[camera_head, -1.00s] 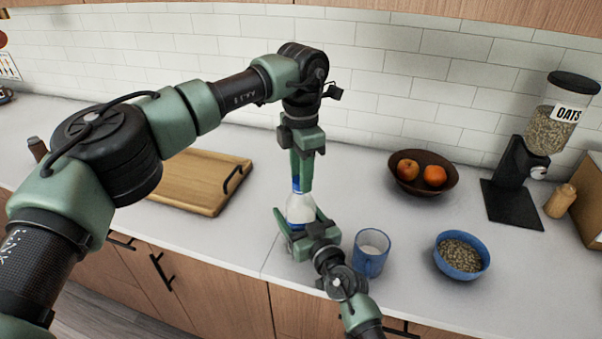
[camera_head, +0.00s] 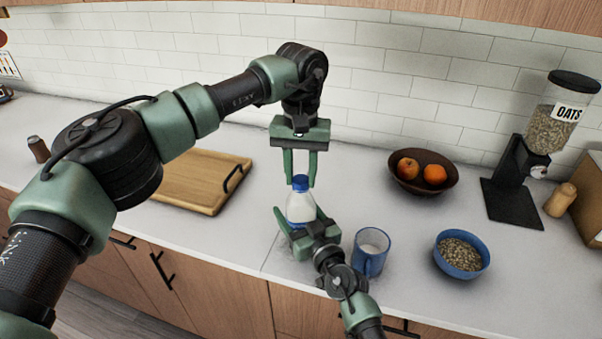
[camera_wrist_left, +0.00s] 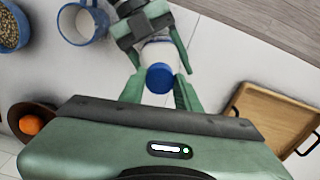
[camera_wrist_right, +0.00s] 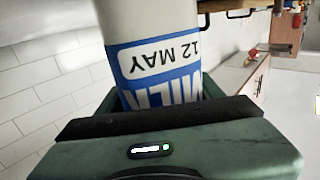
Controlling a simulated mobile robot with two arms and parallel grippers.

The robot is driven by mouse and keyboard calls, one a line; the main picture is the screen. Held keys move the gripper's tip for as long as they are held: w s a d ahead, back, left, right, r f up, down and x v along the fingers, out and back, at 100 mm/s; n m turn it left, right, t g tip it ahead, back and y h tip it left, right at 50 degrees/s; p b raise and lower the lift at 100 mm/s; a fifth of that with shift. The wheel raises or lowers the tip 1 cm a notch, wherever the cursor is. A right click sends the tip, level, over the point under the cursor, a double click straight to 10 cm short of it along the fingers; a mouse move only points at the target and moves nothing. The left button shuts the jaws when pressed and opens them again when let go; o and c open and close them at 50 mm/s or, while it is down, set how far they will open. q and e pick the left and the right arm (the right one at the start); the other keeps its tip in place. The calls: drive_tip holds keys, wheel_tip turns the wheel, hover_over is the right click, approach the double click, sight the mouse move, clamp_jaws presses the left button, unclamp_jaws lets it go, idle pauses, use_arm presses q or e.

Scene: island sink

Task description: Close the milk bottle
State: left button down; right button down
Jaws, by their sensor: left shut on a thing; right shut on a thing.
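The white milk bottle (camera_head: 300,209) stands upright near the counter's front edge, with a blue cap (camera_head: 300,181) at its top. My left gripper (camera_head: 300,184) points straight down from above and is shut on the cap, one finger on each side. The cap (camera_wrist_left: 159,78) also shows between the fingers in the left wrist view. My right gripper (camera_head: 298,228) is shut around the bottle's body from the front. The right wrist view shows the bottle's blue label (camera_wrist_right: 158,62) close up, reading "MILK" and "12 MAY". Whether the cap is fully seated is hidden.
A blue mug (camera_head: 371,252) stands close to the right of my right gripper. A blue bowl of oats (camera_head: 461,254), a brown fruit bowl (camera_head: 423,172) and an oats dispenser (camera_head: 530,150) are farther right. A wooden board (camera_head: 203,180) lies left.

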use_arm(q)
drive_tip(key=m, duration=0.3)
drive_tip(key=c, duration=1)
unclamp_jaws()
drive_tip(key=shift+r, duration=2.25)
drive_tip(key=shift+c, duration=0.4)
